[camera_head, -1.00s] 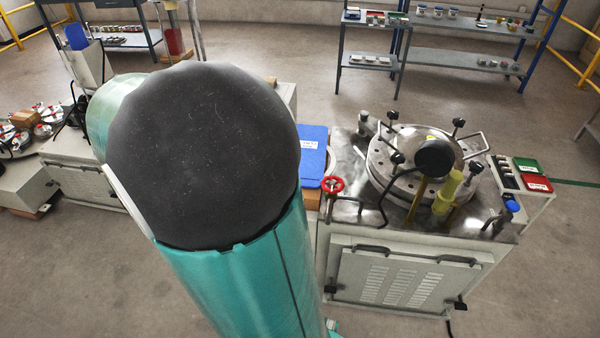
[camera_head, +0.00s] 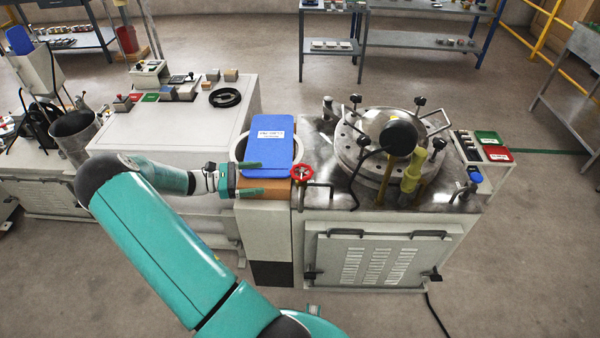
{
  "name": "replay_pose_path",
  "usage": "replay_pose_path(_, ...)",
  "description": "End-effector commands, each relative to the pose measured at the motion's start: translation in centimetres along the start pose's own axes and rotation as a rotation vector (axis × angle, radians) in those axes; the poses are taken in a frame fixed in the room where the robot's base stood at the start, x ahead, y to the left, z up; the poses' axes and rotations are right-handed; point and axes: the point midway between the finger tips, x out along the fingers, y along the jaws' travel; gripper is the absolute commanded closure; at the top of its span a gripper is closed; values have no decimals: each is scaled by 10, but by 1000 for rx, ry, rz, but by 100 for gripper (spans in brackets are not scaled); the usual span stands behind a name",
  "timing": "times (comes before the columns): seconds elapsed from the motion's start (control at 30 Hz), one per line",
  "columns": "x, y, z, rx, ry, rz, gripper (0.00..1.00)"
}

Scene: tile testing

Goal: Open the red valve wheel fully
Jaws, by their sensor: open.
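The red valve wheel (camera_head: 302,173) is a small spoked handwheel on a pipe at the left front edge of the metal-topped machine (camera_head: 465,198). My teal arm reaches in from the lower middle and bends right at the left. My gripper (camera_head: 257,178) is open, its two green fingers pointing right toward the wheel. The fingers are a little left of the wheel and apart from it, one farther back and one nearer. They overlap the blue binder and the brown box in the picture; I cannot tell their height above these.
A round bolted lid (camera_head: 355,150) with clamps and a yellow handle stands to the right. A white bench (camera_head: 170,125) is behind my arm. Floor in front is open.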

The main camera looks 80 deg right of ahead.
Motion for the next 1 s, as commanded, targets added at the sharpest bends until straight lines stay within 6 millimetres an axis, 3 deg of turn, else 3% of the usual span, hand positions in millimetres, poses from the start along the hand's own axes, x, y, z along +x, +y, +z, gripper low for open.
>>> replay_pose_path(0.27, 23, 3, -2, -14, -33, 0, 12)
replay_pose_path(0.8, 124, 2, 0, -15, -31, -1, 12)
replay_pose_path(1.0, 141, 3, 1, -13, -31, 2, 12)
